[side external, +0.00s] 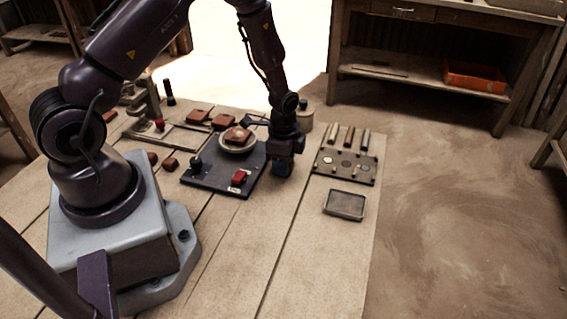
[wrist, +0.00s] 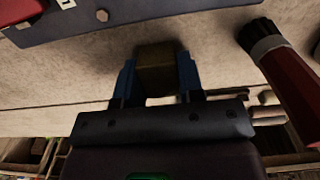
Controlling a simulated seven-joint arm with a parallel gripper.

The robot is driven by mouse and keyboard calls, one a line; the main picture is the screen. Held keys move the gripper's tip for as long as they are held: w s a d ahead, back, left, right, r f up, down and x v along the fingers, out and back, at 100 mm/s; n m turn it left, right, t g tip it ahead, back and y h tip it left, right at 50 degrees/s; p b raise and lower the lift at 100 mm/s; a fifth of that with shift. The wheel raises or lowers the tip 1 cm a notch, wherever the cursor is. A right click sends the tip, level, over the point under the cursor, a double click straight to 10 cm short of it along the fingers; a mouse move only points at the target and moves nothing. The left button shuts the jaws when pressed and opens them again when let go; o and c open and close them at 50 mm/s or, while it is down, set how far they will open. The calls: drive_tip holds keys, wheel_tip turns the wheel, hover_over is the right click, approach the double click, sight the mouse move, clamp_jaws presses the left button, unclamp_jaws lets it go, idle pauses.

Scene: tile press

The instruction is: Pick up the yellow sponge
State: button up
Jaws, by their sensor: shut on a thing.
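The yellow sponge (wrist: 157,66) shows in the wrist view as a dark, dull yellow block between the two blue fingers. My gripper (wrist: 157,76) is shut on it, with one finger against each side. In the side external view my gripper (side external: 282,168) points down just right of the dark press base (side external: 222,178), low over the wooden table. The sponge cannot be made out in that view. Whether it touches the table or hangs just above it, I cannot tell.
The press base edge also shows in the wrist view (wrist: 130,13). A red-brown handled tool (wrist: 285,75) lies close on the right there. In the side external view, a dark plate with discs (side external: 346,167) and a small tray (side external: 345,205) stand to the right. The table's front middle is bare.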

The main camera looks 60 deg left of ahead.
drive_tip(key=shift+r, duration=0.5)
wheel_tip(320, 180, up, 3)
drive_tip(key=shift+s+f, duration=0.15)
drive_tip(key=s+d+r, duration=0.3)
drive_tip(key=s+r, duration=0.6)
drive_tip(key=s, duration=0.4)
drive_tip(key=shift+s+d, duration=0.15)
drive_tip(key=shift+d, duration=0.05)
drive_tip(key=shift+r, duration=0.1)
